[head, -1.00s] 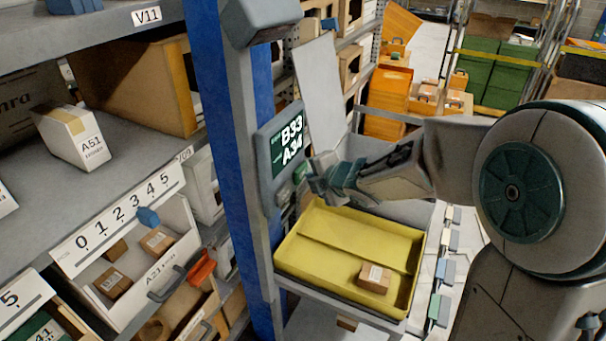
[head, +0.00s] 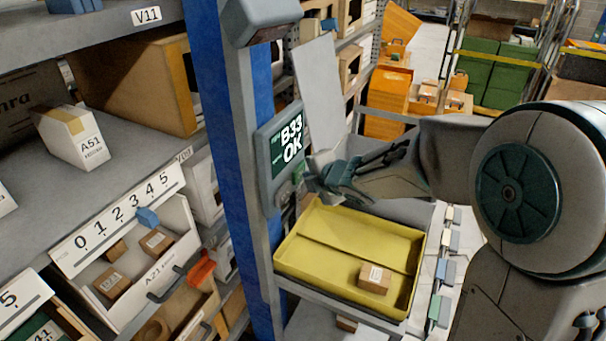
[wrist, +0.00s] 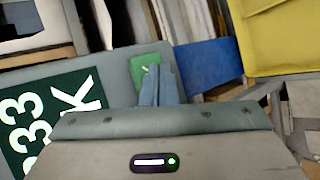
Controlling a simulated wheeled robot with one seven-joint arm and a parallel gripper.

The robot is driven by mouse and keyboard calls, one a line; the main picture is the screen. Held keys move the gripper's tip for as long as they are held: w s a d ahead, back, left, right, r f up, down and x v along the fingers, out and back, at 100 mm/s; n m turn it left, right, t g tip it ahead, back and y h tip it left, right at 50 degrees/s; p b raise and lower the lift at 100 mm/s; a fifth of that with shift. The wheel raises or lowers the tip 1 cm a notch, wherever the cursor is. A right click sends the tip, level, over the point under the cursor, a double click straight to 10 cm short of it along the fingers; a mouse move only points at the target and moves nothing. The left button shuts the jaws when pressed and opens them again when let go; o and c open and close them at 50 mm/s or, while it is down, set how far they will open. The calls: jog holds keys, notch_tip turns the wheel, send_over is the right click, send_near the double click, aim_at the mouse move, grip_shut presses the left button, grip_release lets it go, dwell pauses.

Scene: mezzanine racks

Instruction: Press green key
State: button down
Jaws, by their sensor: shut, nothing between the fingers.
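The green key (wrist: 143,72) sits on a grey panel beside a dark display (wrist: 45,118) in the wrist view. In the head view the display (head: 287,148) reads "B33 OK", and the key (head: 298,172) is a small green patch below its right edge, partly hidden by my gripper. My gripper (head: 308,180) is shut and empty, its fingertips at the key. In the wrist view the fingertips (wrist: 158,72) overlap the key's right part; I cannot tell whether they touch it.
A yellow tray (head: 325,270) holding a small brown box (head: 374,278) stands just below my gripper. A blue post (head: 222,130) rises left of the display. Shelves with boxes and bins fill the left side.

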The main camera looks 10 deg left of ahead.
dwell(0.4)
jog(key=shift+s+d, duration=0.3)
jog(key=shift+d, duration=0.5)
jog(key=shift+s+d+p, duration=0.3)
jog(key=shift+d+p, duration=0.05)
jog(key=shift+d, duration=0.45)
jog(key=shift+s+d+p, duration=0.25)
jog(key=shift+d+p, duration=0.1)
jog(key=shift+d, duration=0.4)
jog(key=shift+s+d+p, duration=0.3)
jog(key=shift+d+p, duration=0.05)
jog(key=shift+d, duration=0.45)
